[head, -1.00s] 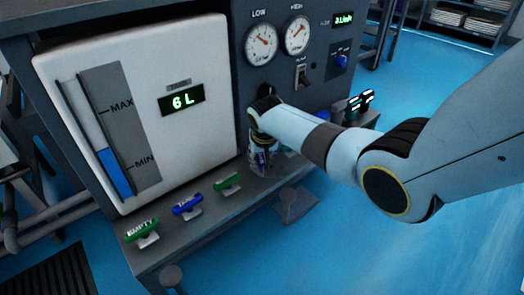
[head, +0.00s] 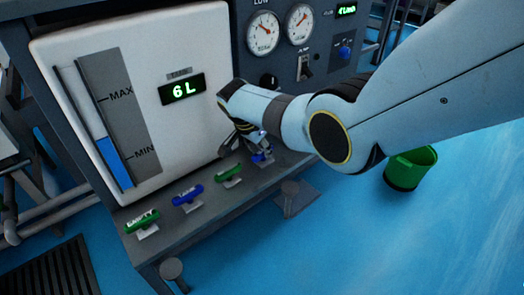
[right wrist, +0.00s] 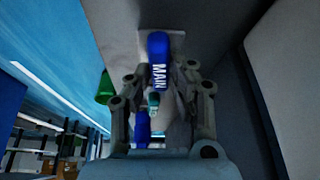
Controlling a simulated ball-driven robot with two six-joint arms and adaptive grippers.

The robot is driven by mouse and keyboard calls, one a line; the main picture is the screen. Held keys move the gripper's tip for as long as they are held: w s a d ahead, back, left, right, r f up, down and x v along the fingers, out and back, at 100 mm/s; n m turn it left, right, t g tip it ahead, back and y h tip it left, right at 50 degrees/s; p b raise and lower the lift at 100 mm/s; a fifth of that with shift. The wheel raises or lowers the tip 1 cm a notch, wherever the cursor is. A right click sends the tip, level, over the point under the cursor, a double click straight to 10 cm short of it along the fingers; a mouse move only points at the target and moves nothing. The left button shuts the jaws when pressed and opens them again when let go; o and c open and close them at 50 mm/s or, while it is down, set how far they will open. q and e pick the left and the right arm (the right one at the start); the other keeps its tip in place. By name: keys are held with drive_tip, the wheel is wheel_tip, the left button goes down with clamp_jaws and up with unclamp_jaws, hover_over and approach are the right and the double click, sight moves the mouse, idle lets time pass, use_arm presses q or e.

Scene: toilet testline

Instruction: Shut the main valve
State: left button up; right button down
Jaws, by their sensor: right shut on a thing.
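The main valve handle (right wrist: 158,75) is blue with white MAIN lettering in the right wrist view. It lies between the fingers of my right gripper (right wrist: 165,88), which is shut on it. In the head view my right gripper (head: 244,145) reaches down to the front shelf, and a small blue part of the handle (head: 262,157) shows beside the fingers. The rest is hidden by the gripper and arm. My left gripper is in neither view.
A green handle (head: 228,174), a blue handle (head: 187,197) and a green EMPTY handle (head: 141,221) line the shelf to the left. Behind is a white tank (head: 140,60) reading 6 L. A green bucket (head: 411,168) stands on the floor at right.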

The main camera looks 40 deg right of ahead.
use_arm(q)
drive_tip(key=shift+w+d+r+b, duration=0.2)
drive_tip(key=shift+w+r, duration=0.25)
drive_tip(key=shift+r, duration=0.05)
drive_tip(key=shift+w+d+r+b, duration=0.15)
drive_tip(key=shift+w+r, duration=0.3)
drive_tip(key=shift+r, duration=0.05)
use_arm(e)
drive_tip(key=shift+m+g, duration=0.3)
drive_tip(key=shift+m, duration=0.6)
drive_tip(key=c, duration=1.2)
unclamp_jaws()
drive_tip(key=v, duration=1.2)
drive_tip(key=shift+w+a, duration=0.1)
